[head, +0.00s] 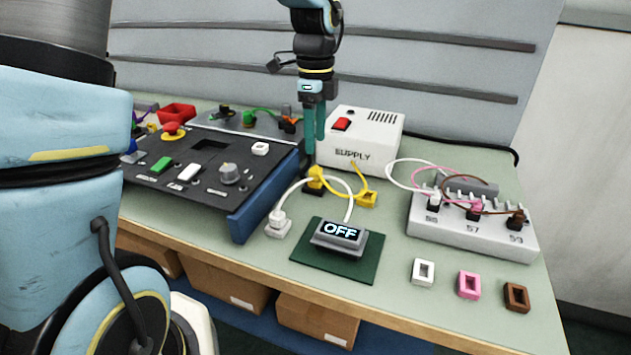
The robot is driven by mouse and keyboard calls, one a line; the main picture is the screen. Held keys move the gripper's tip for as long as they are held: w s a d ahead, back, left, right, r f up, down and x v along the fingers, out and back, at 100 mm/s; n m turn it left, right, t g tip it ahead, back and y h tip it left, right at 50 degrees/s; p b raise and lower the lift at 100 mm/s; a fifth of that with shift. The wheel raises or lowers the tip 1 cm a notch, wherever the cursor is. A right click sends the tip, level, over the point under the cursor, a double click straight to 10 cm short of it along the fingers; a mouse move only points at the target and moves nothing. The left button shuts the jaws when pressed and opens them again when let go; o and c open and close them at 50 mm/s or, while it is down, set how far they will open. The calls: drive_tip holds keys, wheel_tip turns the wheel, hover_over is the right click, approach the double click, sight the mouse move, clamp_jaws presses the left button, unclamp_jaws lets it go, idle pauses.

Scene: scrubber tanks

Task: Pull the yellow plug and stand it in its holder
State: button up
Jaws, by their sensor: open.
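The yellow plug (316,174) stands upright in a small dark socket (313,189) in front of the white supply box. A yellow cable (355,173) runs from the area of the plug toward the supply box. A yellow block with an opening (367,200), which looks like the holder, sits on the table just right of the plug. My gripper (314,150) points down, open and empty, its teal fingers just above the yellow plug. From this view I cannot tell whether the fingers straddle the plug's top.
The supply box (352,143) stands close behind at right. A white plug (278,218) and an "OFF" display (339,234) on a green mat are in front. A control panel (200,165) is left. A white socket strip (472,223) and coloured holders (469,285) are right.

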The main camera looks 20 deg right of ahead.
sight(316, 169)
drive_tip(key=shift+s, duration=0.1)
drive_tip(key=shift+f, duration=0.1)
idle(0.3)
wheel_tip(316, 169, down, 6)
drive_tip(key=b, duration=0.5)
drive_tip(key=shift+r, duration=0.2)
drive_tip(key=shift+f+b, duration=0.65)
drive_tip(key=shift+f, duration=0.95)
drive_tip(key=shift+p, duration=0.65)
clamp_jaws()
